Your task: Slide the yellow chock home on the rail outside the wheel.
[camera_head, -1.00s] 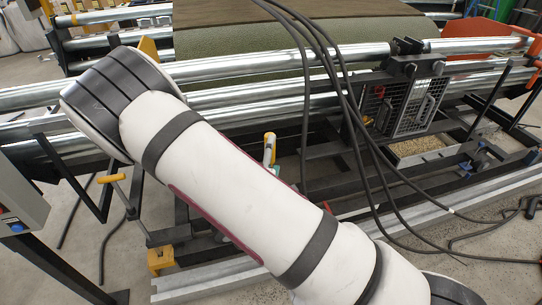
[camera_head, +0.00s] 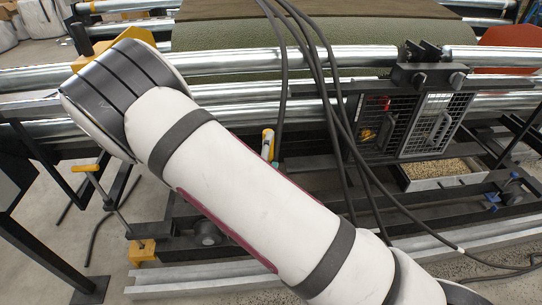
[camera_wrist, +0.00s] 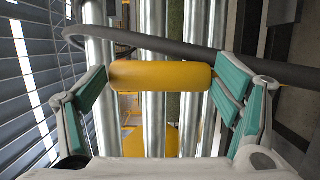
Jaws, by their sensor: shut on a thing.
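In the head view a yellow chock (camera_head: 142,252) sits at the left end of a pale rail (camera_head: 200,276) low on the frame. A dark wheel (camera_head: 207,234) is just right of it. What the grip belongs to is hidden. A larger yellow shape (camera_wrist: 150,140) lies beyond it, partly behind a chrome roller.
Chrome rollers (camera_head: 290,60) run across the machine, with a green turf roll (camera_head: 300,38) behind. Black cables (camera_head: 345,150) hang down the middle. A mesh guard (camera_head: 430,122) stands right. A yellow-handled crank (camera_head: 85,168) stands left. In the wrist view a dark cable (camera_wrist: 190,50) crosses beyond the grip.

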